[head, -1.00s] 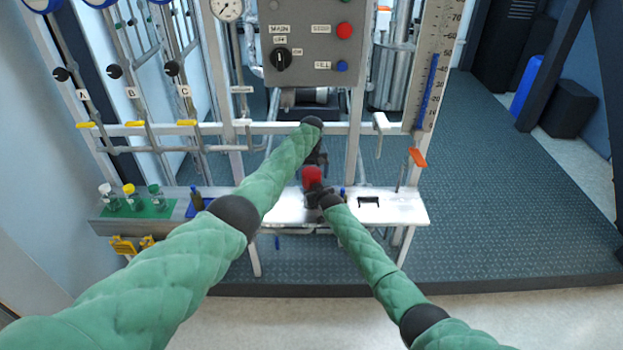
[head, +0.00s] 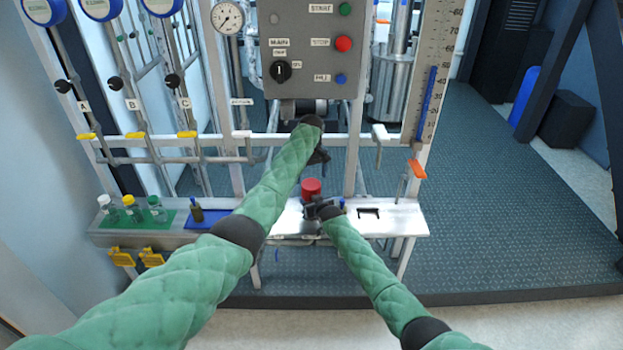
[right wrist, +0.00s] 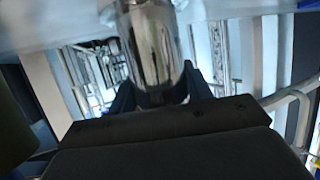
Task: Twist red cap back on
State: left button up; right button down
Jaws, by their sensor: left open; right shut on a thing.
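The red cap (head: 311,188) shows at the middle of the bench in the head view, directly above my right gripper. My right gripper (head: 318,208) is shut on a shiny metal cylinder (right wrist: 152,45), which fills the space between its fingers in the right wrist view. In the head view the cylinder is hidden below the cap, and I cannot tell how tightly the cap sits. My left gripper (head: 318,157) is open, above and behind the cap, with a small visible gap. Its fingers are partly hidden by its own arm.
Left are a green mat (head: 170,226) with small capped bottles and a blue tray (head: 215,224) with a brown bottle. A horizontal rail (head: 345,140) and grey control panel (head: 310,85) stand behind.

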aim_at(311, 185)
dwell(0.3)
pick_arm(q)
jog(key=shift+f, duration=4)
jog(key=c, duration=1)
jog(key=shift+m, duration=1.6)
jog(key=o, duration=1.1)
